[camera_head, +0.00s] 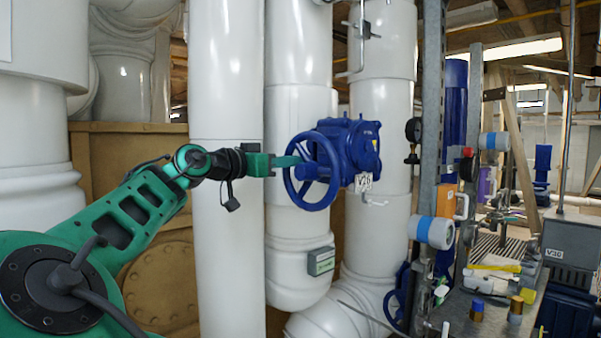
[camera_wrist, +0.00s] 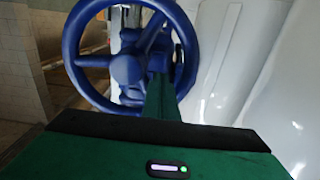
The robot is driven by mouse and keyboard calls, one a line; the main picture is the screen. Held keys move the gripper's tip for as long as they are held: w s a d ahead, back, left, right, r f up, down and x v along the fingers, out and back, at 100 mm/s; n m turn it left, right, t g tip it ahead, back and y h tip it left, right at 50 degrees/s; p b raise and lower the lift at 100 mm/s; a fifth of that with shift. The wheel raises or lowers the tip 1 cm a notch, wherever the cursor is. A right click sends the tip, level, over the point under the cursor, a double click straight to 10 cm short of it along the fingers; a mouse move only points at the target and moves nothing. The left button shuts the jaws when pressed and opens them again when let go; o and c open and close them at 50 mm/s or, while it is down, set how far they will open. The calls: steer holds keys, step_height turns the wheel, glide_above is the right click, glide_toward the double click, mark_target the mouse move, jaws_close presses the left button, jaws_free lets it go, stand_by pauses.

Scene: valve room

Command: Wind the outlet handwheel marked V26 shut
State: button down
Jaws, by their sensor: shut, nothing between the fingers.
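The blue handwheel (camera_head: 318,206) stands on a blue valve body (camera_head: 350,143) in front of the white pipes, and a white tag (camera_head: 363,182) below the body appears to read V26. My gripper (camera_head: 297,160) is shut and empty, its green fingers reaching from the left to the wheel's rim. In the wrist view the handwheel (camera_wrist: 127,69) fills the upper left with its hub and spokes. My shut fingers (camera_wrist: 160,88) overlap the wheel right of the hub. I cannot tell whether they touch it or pass between the spokes.
White vertical pipes (camera_head: 227,80) stand close beside my arm. A grey metal post (camera_head: 430,120) and a pressure gauge (camera_head: 413,130) are right of the valve. Another blue handwheel (camera_head: 399,297) sits low behind the post. A cluttered bench (camera_head: 470,318) is at lower right.

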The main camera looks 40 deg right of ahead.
mark_target(303, 151)
steer(key=shift+s+r, duration=0.25)
steer(key=shift+r, duration=0.2)
steer(key=shift+s+r, duration=0.1)
steer(key=shift+s+r, duration=0.45)
steer(key=shift+s, duration=0.2)
steer(key=shift+s+r, duration=0.3)
steer(key=shift+s, duration=0.5)
